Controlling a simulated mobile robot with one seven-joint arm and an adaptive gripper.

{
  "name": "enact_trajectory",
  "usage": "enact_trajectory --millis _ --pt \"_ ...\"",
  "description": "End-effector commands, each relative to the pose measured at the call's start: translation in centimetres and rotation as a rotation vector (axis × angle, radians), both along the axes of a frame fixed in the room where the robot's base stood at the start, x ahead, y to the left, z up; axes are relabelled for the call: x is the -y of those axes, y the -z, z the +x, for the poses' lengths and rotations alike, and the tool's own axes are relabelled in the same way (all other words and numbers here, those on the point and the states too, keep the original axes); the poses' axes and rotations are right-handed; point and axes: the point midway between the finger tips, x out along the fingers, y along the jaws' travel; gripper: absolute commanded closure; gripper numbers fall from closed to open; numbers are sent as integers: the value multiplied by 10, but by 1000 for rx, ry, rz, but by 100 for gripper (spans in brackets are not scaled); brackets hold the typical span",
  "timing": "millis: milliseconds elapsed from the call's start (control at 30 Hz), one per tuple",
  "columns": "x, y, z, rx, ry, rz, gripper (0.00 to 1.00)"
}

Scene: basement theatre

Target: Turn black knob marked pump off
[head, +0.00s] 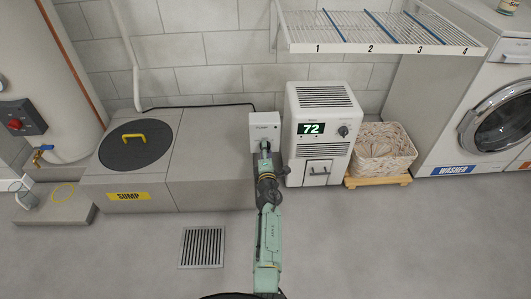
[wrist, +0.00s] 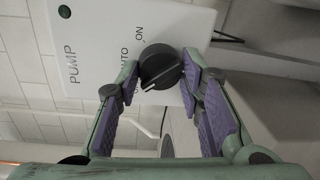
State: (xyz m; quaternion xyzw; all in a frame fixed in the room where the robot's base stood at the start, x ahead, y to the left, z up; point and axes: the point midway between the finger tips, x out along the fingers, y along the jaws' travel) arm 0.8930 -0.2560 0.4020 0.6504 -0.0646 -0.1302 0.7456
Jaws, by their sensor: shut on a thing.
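The round black knob (wrist: 160,67) is on this face, with a pale pointer line slanting to the lower left in the picture. The words AUTO and ON show beside it; other markings are hidden by a finger. My gripper (wrist: 160,72) is shut on the knob, one purple-padded finger on each side. In the head view my gripper (head: 265,147) covers the knob.
The sump lid (head: 137,146) with a yellow handle lies left of the box. A white dehumidifier (head: 320,130) reading 72 stands close on the right, then a wicker basket (head: 382,150). A wire shelf (head: 380,30) hangs above. The floor around the drain grate (head: 202,247) is clear.

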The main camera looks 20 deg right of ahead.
Motion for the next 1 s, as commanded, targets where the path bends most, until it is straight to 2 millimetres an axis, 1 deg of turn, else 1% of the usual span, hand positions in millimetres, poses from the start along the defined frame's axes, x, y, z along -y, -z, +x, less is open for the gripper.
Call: enact_trajectory --millis 200,400,867,900,1000 --pt "0 1 0 -28 1 -95 93" --pt "0 1 0 -40 1 -138 93" --pt "0 0 0 -44 0 -149 93" --pt "0 0 0 -44 0 -149 64" --pt "0 0 0 -43 0 -148 57"
